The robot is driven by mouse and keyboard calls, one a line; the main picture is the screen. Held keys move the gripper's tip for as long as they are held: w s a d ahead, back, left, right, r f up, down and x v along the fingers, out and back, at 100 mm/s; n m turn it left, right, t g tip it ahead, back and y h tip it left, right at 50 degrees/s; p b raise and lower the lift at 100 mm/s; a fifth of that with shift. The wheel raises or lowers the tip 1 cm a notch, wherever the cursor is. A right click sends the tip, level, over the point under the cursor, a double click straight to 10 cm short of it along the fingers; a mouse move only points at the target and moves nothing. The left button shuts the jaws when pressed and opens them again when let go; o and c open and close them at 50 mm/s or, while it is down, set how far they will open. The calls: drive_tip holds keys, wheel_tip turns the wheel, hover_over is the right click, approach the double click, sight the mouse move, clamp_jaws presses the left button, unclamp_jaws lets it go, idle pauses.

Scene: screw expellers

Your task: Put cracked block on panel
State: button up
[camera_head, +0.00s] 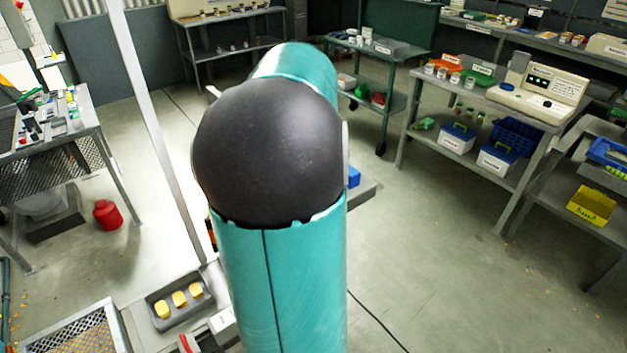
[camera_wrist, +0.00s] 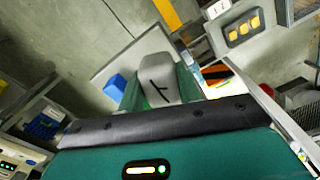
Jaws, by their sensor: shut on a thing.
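The cracked block (camera_wrist: 157,70) is pale grey with a dark, branching crack mark on its face. It shows in the wrist view between the fingers of my gripper (camera_wrist: 158,92), which is shut on it. In the head view my own arm hides the gripper and the block. A flat light-grey surface, perhaps the panel (camera_wrist: 118,62), lies behind the block in the wrist view. Part of a grey surface also shows right of my arm in the head view (camera_head: 366,192). I cannot tell whether the block touches it.
A blue block (camera_wrist: 115,86) is on or beside the grey surface; blue also shows in the head view (camera_head: 353,177). A dark tray (camera_head: 163,320) holds yellow pieces at lower left. A trolley (camera_head: 400,62) and a bench with a control box (camera_head: 540,90) stand right. Floor between is clear.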

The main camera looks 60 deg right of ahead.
drive_tip(key=w+d+f, duration=0.1)
drive_tip(key=f, duration=0.1)
drive_tip(key=w+d+f, duration=0.1)
drive_tip(key=d+f, duration=0.1)
drive_tip(key=w+d+f, duration=0.1)
drive_tip(key=d, duration=0.1)
drive_tip(key=shift+w+d+f, duration=0.1)
drive_tip(key=shift+w+f, duration=0.15)
drive_tip(key=shift+f, duration=0.15)
drive_tip(key=shift+w+d+f, duration=0.15)
drive_tip(key=shift+d+f, duration=0.2)
drive_tip(key=shift+f, duration=0.15)
drive_tip(key=shift+w+f, duration=0.1)
drive_tip(key=shift+f, duration=1.5)
drive_tip(key=shift+f, duration=0.1)
drive_tip(key=o, duration=1)
